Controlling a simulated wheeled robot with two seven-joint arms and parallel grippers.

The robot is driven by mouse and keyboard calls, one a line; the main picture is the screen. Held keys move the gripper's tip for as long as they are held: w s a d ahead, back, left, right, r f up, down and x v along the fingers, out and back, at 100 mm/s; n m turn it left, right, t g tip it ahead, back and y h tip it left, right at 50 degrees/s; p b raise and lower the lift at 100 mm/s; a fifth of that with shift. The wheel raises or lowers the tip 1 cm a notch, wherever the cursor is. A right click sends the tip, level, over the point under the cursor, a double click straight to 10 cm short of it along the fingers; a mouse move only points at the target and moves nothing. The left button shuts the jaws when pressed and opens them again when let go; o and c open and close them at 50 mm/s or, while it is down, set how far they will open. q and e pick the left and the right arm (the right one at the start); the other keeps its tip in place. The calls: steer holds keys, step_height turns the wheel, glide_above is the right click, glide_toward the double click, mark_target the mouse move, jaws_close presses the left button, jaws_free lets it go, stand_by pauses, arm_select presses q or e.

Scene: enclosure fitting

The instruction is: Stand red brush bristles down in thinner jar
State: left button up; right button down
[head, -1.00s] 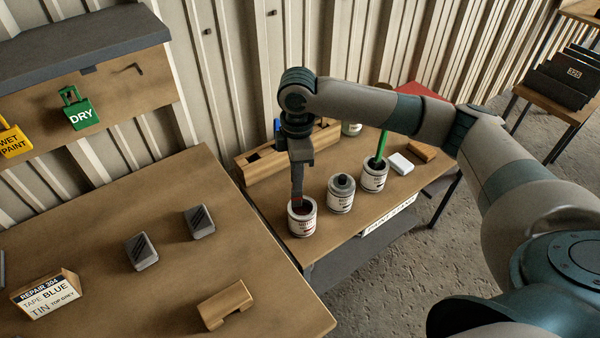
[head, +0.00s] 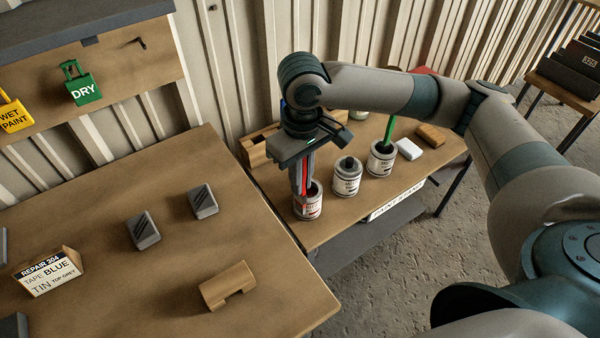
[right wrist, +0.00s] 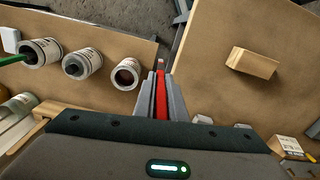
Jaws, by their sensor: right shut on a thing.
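My right gripper (head: 304,190) is shut on the red brush (head: 305,178), whose red part shows between the two grey fingers. In the head view the fingers and brush overlap this tin (head: 311,208); the bristles cannot be made out. A jar (head: 358,114) stands at the back, partly hidden by my arm; I cannot tell whether it is the thinner jar. My left gripper is not in view.
A closed tin (head: 347,178) and a tin (head: 381,161) holding a green-handled brush (head: 390,130) stand to the right. A white block (head: 410,149) and a wooden block (head: 431,136) lie beyond. A wooden rack (head: 254,152) stands behind my gripper. The near table (head: 150,285) adjoins on the left.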

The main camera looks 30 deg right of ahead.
steer(key=shift+s+a+r+m, duration=0.1)
steer(key=shift+s+m, duration=0.5)
steer(key=shift+m, duration=0.15)
steer(key=shift+s+a+r+m, duration=0.1)
steer(key=shift+s+m, duration=0.45)
steer(key=shift+m, duration=0.2)
